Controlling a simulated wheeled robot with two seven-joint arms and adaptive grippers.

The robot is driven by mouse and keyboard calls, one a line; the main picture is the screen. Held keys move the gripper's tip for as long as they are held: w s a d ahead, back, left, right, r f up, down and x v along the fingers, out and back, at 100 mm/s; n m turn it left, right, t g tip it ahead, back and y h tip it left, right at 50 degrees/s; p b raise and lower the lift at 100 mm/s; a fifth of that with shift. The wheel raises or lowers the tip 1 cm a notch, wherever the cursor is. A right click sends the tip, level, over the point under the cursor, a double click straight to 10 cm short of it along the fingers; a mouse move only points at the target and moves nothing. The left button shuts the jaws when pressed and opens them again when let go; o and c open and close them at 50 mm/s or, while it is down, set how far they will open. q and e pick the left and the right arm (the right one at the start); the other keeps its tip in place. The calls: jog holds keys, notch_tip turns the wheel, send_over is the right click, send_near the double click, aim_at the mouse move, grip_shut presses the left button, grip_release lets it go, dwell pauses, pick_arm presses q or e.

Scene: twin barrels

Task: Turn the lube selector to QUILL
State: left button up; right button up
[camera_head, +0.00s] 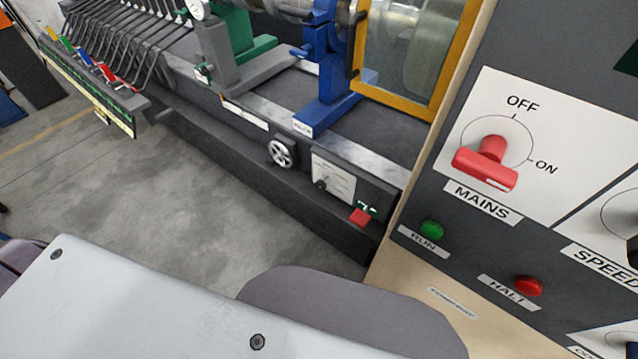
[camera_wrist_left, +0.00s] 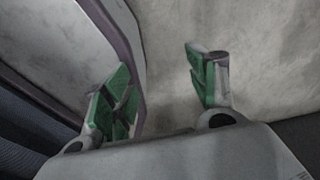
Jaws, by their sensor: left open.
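A white plate (camera_head: 334,182) with a small dark knob (camera_head: 321,184) sits on the front of the machine bed in the head view. Its lettering is too small to read, so I cannot tell whether this is the lube selector or where it points. No label reading QUILL is legible. My left gripper (camera_wrist_left: 160,92) shows in the left wrist view with its green-padded fingers apart and nothing between them. A blurred grey surface lies behind it. Neither gripper shows in the head view.
A grey panel at right carries the red MAINS switch (camera_head: 487,166), a green RUN button (camera_head: 432,229) and a red HALT button (camera_head: 529,286). A handwheel (camera_head: 282,153) and a red part (camera_head: 360,217) flank the plate. Open concrete floor (camera_head: 190,215) lies before the bed.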

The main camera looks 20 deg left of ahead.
pick_arm(q)
jog(key=w+d+r+t+h+b, duration=0.1)
jog(key=w+r+t, duration=0.2)
jog(key=w+r, duration=0.5)
jog(key=w+d+r+n+t+h+b, duration=0.1)
jog(key=w+r+t, duration=0.25)
jog(key=w, duration=0.85)
jog(key=w+d+r+t+h+b, duration=0.1)
jog(key=w+r+t, duration=0.2)
jog(key=w+r, duration=0.5)
jog(key=w+d+r+t+h+b, duration=0.1)
jog(key=w+d+r+t+b, duration=0.1)
jog(key=w+r, duration=0.4)
jog(key=w+d+r+t+h+b, duration=0.2)
jog(key=w+r+t, duration=0.2)
jog(key=r, duration=1.2)
jog(key=shift+w+d+r+n+h, duration=0.2)
jog(key=shift+w+r+n+h, duration=0.15)
jog(key=shift+w, duration=0.9)
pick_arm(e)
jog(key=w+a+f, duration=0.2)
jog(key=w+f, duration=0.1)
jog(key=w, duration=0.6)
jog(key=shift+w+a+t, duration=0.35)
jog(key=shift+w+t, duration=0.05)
pick_arm(q)
jog(key=shift+w, duration=0.15)
